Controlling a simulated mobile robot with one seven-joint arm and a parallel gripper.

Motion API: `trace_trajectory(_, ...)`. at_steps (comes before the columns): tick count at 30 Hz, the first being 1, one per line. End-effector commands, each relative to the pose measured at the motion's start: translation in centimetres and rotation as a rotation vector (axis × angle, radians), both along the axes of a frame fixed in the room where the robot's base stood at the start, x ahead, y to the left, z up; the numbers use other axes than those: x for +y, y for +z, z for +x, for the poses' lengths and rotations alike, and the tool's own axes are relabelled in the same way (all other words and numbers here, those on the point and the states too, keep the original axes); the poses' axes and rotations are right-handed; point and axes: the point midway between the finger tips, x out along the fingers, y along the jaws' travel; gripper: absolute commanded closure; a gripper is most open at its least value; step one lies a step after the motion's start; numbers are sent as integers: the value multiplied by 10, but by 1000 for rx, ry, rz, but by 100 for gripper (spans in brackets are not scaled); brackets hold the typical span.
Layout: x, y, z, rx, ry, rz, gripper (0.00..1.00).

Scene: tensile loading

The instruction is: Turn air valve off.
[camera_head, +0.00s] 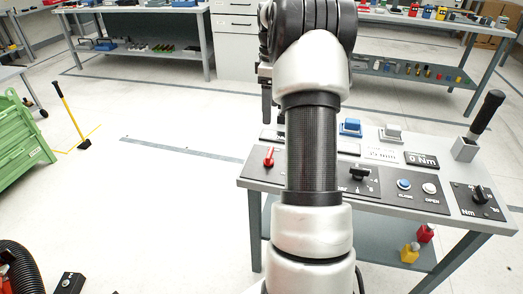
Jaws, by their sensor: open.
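A small red lever handle (268,157), which looks like the air valve, stands on the dark panel at the left end of the grey control table (257,182). Its exact turn angle is hard to tell at this size. My arm runs up the middle of the view and covers part of the table. My gripper (267,105) shows only in part at the left of the arm, pointing down, above and behind the red handle in the picture. It is open, and no contact with the handle is visible.
Right of my arm on the table are a black knob (359,174), blue and white buttons (404,184), a 0 Nm display (421,160), another dial (480,195) and a tall black-handled lever (486,113). A green bin (22,140) stands left.

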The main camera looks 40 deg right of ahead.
Motion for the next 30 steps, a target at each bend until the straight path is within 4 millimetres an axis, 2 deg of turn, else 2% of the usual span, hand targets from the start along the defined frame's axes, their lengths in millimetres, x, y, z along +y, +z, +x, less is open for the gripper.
trace_trajectory(5,-1,-22,0,3,2,2,27)
trace_trajectory(21,0,-137,0,2,1,2,27)
trace_trajectory(25,0,-157,-1,3,1,2,27)
trace_trajectory(30,0,-170,0,1,1,1,27)
